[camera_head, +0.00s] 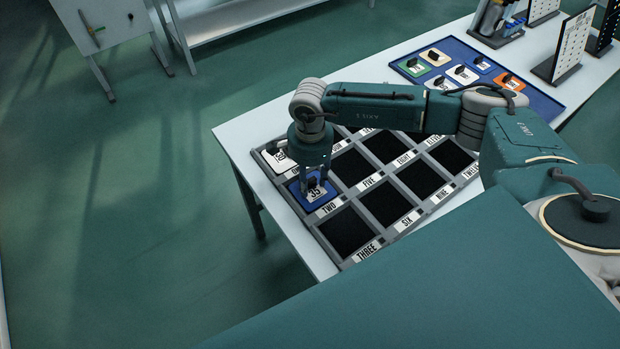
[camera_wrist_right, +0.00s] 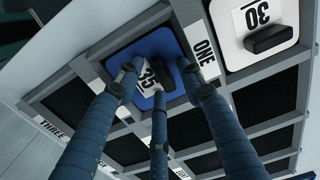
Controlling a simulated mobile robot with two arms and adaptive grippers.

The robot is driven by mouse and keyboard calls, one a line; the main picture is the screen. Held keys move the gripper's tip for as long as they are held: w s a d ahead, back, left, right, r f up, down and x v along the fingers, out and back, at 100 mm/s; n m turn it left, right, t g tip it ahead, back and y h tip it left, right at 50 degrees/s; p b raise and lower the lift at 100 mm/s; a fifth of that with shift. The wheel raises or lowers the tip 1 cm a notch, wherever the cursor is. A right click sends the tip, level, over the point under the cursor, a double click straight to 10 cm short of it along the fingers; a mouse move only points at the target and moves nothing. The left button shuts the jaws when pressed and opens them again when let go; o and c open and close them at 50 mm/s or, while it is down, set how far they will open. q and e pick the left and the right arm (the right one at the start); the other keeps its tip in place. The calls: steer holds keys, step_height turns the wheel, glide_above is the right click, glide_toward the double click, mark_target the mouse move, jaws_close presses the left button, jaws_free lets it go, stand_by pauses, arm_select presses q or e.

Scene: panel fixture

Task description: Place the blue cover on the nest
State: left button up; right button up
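The blue cover (camera_head: 295,188), marked 35 and with a black handle, lies at the nest labelled TWO (camera_head: 329,208) in the grey tray. It also shows in the right wrist view (camera_wrist_right: 118,62), within the tray's grid; whether it is fully seated is hard to tell. My right gripper (camera_head: 314,185) points down just over it. In the right wrist view its fingers (camera_wrist_right: 160,82) are spread around the number and handle, with gaps between the fingertips, so it looks open. The fingers partly hide the handle. My left gripper is not in view.
A white cover (camera_wrist_right: 240,60) marked 30 sits in the neighbouring nest ONE. The other visible nests, such as THREE (camera_head: 347,232), are empty and black. A blue board (camera_head: 455,47) with several coloured covers lies farther back. Racks (camera_head: 568,50) stand at the right rear.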

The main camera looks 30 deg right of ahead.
mark_target(310, 182)
steer(key=shift+r+b, duration=0.3)
steer(key=shift+r, duration=0.25)
step_height(310, 182, up, 11)
steer(key=b, duration=0.3)
